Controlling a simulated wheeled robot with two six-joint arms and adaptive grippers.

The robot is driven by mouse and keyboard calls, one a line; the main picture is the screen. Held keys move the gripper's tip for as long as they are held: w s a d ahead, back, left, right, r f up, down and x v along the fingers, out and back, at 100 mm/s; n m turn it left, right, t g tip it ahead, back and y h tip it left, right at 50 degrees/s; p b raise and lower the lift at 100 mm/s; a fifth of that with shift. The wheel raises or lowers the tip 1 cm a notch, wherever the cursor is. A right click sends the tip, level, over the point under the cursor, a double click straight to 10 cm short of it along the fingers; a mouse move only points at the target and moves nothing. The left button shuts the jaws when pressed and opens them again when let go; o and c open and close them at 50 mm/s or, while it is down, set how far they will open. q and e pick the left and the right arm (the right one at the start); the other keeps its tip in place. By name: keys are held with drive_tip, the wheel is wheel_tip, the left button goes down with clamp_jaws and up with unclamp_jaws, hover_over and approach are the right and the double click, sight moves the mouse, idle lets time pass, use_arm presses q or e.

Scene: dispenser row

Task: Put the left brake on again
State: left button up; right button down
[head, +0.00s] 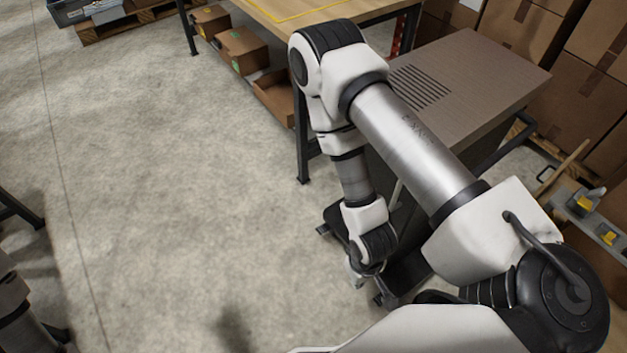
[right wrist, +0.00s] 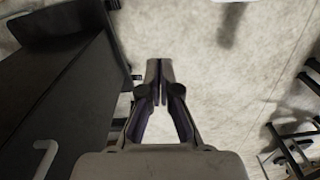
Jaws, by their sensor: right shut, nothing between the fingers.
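A dark cabinet with a grey-brown slotted top (head: 485,75) stands on a black base (head: 408,272). Small dark parts stick out low at the base, one at its far left end (head: 323,229) and one at its near end (head: 378,299). I cannot tell which is the left brake or how it is set. My right gripper (head: 362,278) is low beside the base, partly hidden by its wrist. In the right wrist view it (right wrist: 159,80) is shut and empty, pointing at the floor. The cabinet's dark side (right wrist: 60,95) is to its left, with a small dark part (right wrist: 137,77) close to the fingertips.
A wooden-topped workbench (head: 290,12) with open cardboard boxes (head: 242,48) under it stands behind. Stacked cartons (head: 580,95) are at the right. The concrete floor (head: 170,170) left of the cabinet is clear. A dark-legged stand (right wrist: 290,150) shows at the wrist view's right edge.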

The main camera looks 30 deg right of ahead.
drive_tip(key=w+d+f+m+t+h+b, duration=0.1)
drive_tip(key=w+d+f+m+h+b, duration=0.4)
drive_tip(key=w+f+b, duration=0.8)
drive_tip(key=w+d+f+m+t+h+b, duration=0.25)
drive_tip(key=w+d+f+b, duration=0.45)
drive_tip(key=w+f+b, duration=0.65)
drive_tip(key=w+f+m+g+b, duration=0.2)
drive_tip(key=w+f+m+b, duration=0.35)
drive_tip(key=b, duration=0.35)
drive_tip(key=m+g+b, duration=0.1)
drive_tip(key=m+b, duration=0.3)
drive_tip(key=b, duration=0.7)
hover_over(324, 229)
drive_tip(key=a, duration=0.2)
drive_tip(key=shift+y, duration=0.45)
drive_tip(key=f, duration=1.1)
drive_tip(key=shift+d+f, duration=0.2)
drive_tip(key=shift+f, duration=0.05)
wheel_tip(324, 229, down, 3)
drive_tip(key=shift+w+a+r+b, duration=0.1)
drive_tip(key=shift+b, duration=1)
drive_tip(key=shift+a+f+b, duration=0.15)
drive_tip(key=shift+f+b, duration=0.15)
drive_tip(key=shift+f, duration=0.2)
drive_tip(key=shift+r, duration=0.1)
